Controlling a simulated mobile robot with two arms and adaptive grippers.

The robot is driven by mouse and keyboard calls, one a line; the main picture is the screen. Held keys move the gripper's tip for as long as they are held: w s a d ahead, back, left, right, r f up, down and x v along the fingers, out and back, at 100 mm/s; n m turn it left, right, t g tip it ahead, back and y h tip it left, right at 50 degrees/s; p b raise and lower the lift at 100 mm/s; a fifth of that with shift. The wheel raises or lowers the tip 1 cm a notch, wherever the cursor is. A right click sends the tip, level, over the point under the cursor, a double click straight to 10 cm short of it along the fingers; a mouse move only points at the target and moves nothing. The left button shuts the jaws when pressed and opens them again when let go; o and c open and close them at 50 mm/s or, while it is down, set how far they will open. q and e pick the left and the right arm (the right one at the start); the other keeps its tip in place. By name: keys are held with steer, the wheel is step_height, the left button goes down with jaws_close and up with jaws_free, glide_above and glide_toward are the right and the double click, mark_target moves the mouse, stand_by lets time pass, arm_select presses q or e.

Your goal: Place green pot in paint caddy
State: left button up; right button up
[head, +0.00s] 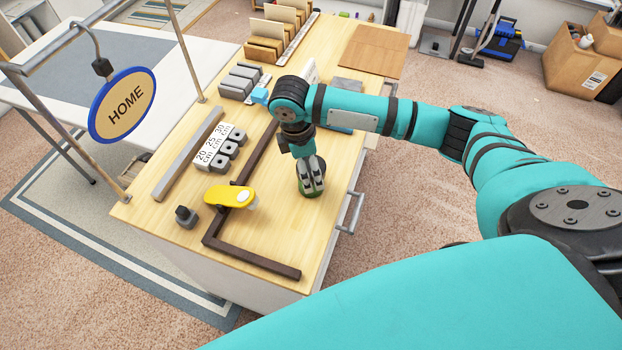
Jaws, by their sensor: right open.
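The green pot (311,193) is on the light wooden worktop near its right edge, mostly covered by my right gripper. My right gripper (312,183) points down over the pot with its fingers open and its tips at the pot; whether they touch it I cannot tell. I cannot make out a paint caddy for certain; my right arm hides part of the worktop behind the gripper. My left gripper is not in view.
A dark brown L-shaped bar (250,258) lies left of and in front of the pot. A yellow tool (226,196), grey blocks (228,146) and a grey bar (189,160) lie further left. A HOME sign (124,104) hangs at the left. An open drawer handle (352,212) juts out right.

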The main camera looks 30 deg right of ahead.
steer(key=shift+s+d+f+p, duration=0.1)
steer(key=shift+d+f+p, duration=0.1)
steer(key=shift+f, duration=0.75)
steer(key=shift+s+d+f+p, duration=0.1)
steer(key=shift+f+p, duration=0.1)
steer(key=shift+f, duration=0.75)
steer(key=c, duration=1.2)
steer(key=shift+c, duration=0.6)
steer(key=shift+w+r, duration=0.1)
steer(key=shift+r, duration=0.1)
